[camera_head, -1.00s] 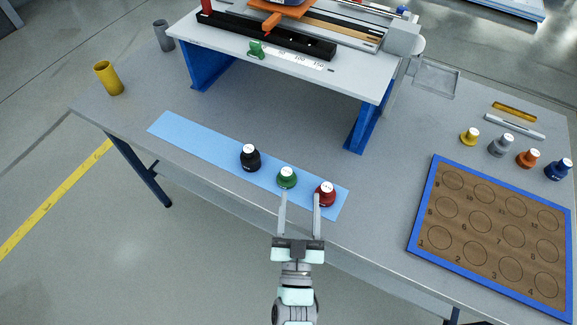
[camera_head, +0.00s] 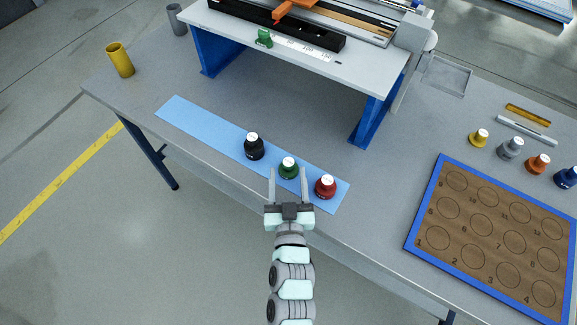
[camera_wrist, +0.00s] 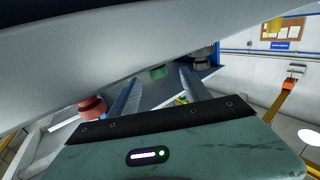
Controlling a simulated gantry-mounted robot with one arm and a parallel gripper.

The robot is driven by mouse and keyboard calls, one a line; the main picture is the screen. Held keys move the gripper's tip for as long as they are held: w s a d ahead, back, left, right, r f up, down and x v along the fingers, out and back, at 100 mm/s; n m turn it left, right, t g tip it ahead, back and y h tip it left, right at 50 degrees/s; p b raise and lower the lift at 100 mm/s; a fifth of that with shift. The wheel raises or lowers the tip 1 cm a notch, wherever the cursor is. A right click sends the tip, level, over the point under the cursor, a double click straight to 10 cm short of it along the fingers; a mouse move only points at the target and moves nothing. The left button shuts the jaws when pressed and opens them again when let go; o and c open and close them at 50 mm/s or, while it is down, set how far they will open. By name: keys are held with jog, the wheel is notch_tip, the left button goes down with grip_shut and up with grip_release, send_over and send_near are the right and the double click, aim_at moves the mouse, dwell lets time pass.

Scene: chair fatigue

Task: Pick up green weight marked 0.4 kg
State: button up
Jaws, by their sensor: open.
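The green weight (camera_head: 289,168) stands upright on the blue strip (camera_head: 195,115), with a white top label; its marking is too small to read. It stands between a black weight (camera_head: 254,147) on the left and a red weight (camera_head: 326,187) on the right. My gripper (camera_head: 288,175) is open, its two fingers pointing at the green weight, one finger towards each side. I cannot tell whether they touch it. In the wrist view the green weight (camera_wrist: 158,72) shows small beyond and between the fingers, with the red weight (camera_wrist: 92,107) at left.
A blue-framed board with numbered circles (camera_head: 411,247) lies at right. Yellow, grey, orange and blue weights (camera_head: 510,148) stand behind it. A raised bench (camera_head: 375,83) with an apparatus stands at the back. Yellow (camera_head: 120,60) and grey cups stand at left.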

aim_at(289, 168)
jog(key=w+b, duration=0.1)
jog(key=w, duration=0.4)
jog(key=shift+d, duration=0.15)
jog(key=shift+s, duration=0.1)
jog(key=shift+c, duration=0.4)
grip_shut()
